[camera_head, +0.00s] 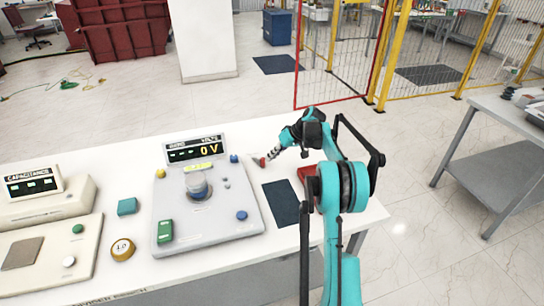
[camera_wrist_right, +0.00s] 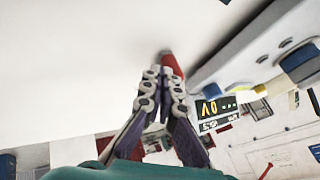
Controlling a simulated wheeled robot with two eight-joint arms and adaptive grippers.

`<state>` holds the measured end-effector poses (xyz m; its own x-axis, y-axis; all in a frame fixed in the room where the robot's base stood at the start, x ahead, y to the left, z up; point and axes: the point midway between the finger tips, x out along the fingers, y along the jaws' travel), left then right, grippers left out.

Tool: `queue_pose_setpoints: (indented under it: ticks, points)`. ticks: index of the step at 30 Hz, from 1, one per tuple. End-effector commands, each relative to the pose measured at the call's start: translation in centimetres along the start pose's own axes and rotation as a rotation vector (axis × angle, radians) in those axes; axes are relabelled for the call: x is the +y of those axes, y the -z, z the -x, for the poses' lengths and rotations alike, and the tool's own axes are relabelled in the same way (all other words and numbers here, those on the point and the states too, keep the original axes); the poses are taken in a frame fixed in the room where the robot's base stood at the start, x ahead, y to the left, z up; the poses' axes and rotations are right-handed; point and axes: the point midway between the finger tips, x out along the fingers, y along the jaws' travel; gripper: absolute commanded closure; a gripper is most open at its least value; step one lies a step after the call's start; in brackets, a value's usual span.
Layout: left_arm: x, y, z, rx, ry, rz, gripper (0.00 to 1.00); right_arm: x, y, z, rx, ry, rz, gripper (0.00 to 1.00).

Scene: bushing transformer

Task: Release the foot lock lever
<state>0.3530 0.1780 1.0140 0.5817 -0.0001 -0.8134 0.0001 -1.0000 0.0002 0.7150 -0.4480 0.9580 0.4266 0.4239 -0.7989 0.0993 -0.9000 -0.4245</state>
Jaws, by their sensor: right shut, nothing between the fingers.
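My right gripper (camera_head: 264,160) reaches over the white table, just right of a grey console (camera_head: 205,222); its fingers are shut. In the right wrist view, the closed fingers (camera_wrist_right: 168,75) point at a pale surface, with a small red piece at their tips. I cannot tell whether that red piece belongs to the fingers or to something beyond them. No foot lock lever can be clearly made out in either view. My left gripper is not in view.
The console has a display (camera_head: 195,150) reading 0 V. A teal block (camera_head: 127,206), a tape roll (camera_head: 122,249) and a dark mat (camera_head: 281,204) lie on the white table (camera_head: 235,262). A red object (camera_head: 304,172) is partly hidden by my right arm. Yellow-posted fencing (camera_head: 385,50) stands behind.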

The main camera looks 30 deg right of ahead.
Motion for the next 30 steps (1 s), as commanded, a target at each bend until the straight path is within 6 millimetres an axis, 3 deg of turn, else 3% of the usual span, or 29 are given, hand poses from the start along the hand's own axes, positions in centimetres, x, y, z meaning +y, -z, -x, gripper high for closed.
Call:
queue_pose_setpoints:
  ticks: [17, 30]
  points:
    - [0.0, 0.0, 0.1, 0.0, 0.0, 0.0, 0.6, -0.9, -0.4, -0.2, 0.046, -0.045, -0.086, 1.0]
    - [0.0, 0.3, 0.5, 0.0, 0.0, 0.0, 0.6, -3.2, -1.2, -0.9, 0.17, -0.169, -0.317, 1.0]
